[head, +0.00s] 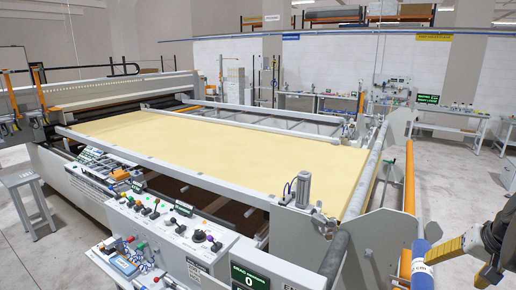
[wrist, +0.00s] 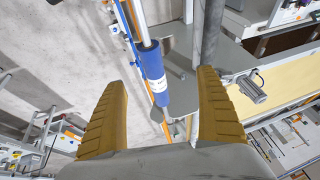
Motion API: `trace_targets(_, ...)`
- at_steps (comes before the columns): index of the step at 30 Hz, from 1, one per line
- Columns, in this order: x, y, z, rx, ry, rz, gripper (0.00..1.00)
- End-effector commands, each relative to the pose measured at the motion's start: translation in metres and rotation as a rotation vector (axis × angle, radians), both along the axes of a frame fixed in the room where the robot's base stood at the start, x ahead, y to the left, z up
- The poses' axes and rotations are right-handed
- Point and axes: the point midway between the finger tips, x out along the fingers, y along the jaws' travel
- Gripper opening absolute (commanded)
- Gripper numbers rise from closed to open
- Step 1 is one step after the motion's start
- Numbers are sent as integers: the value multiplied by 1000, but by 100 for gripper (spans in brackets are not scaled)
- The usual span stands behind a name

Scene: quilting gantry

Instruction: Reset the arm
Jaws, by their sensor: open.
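My gripper (wrist: 163,82) is open, with its two ridged yellow fingers spread wide apart in the wrist view. Nothing is held between them. In the head view my gripper (head: 448,247) is at the lower right edge, with yellow finger pads pointing left. A blue cylinder with a white label (wrist: 153,75) on a rod shows in the gap between the fingers, beyond them. The same blue cylinder (head: 421,260) is just left of the gripper in the head view. I cannot tell whether they touch there.
The quilting gantry frame with yellow fabric (head: 235,150) fills the middle. A control panel (head: 165,225) with knobs stands at its front. An orange roller (head: 409,185) and grey rails run along its right end. Workbenches (head: 450,130) line the back wall.

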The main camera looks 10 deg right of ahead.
Motion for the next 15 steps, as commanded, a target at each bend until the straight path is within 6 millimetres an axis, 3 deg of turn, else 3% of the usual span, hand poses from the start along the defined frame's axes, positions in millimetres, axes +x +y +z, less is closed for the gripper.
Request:
trace_targets(1, 6, 19, 2, -8, 0, 31, 84)
trace_targets(11, 26, 120, 9, -82, -7, 196, 84)
trace_targets(15, 26, 176, 10, -125, -21, 295, 84)
